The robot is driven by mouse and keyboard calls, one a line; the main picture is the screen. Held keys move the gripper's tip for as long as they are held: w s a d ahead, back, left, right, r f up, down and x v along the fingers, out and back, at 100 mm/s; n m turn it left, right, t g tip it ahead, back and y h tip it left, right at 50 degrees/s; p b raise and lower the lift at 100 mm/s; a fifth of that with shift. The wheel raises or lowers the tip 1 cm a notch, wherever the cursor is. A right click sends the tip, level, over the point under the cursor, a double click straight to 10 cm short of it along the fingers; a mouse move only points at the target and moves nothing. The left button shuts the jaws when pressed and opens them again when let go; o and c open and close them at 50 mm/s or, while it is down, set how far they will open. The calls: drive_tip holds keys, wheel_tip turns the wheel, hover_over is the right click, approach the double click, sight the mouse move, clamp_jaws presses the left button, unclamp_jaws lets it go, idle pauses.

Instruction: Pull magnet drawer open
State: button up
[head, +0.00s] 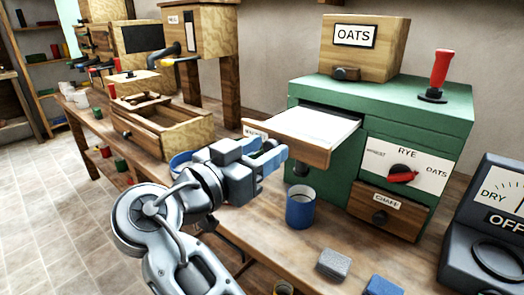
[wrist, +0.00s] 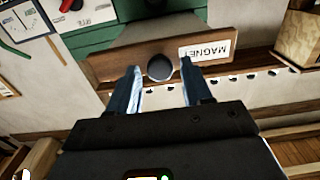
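The magnet drawer (head: 290,150) stands well out from the green cabinet (head: 330,165), its pale inside showing from above. Its wooden front, labelled MAGNET, also shows in the wrist view (wrist: 112,68), with the label upside down. A dark round knob (wrist: 160,67) sits at the middle of that front. My gripper (head: 273,156) is at the drawer front. In the wrist view its blue fingers (wrist: 160,76) are apart, one on each side of the knob, with gaps visible between fingers and knob.
A blue cup (head: 300,208) stands on the bench below the drawer. The CHAFF drawer (head: 388,212) is lower right, under the RYE/OATS dial (head: 403,175). An OATS box (head: 365,48) and a red lever (head: 438,75) are on top. A wooden sifter (head: 160,130) stands left.

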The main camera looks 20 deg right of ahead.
drive_tip(key=shift+o, duration=0.4)
drive_tip(key=b+v, duration=0.1)
drive_tip(key=v, duration=0.6)
drive_tip(key=shift+s+a, duration=0.25)
drive_tip(key=shift+a, duration=0.05)
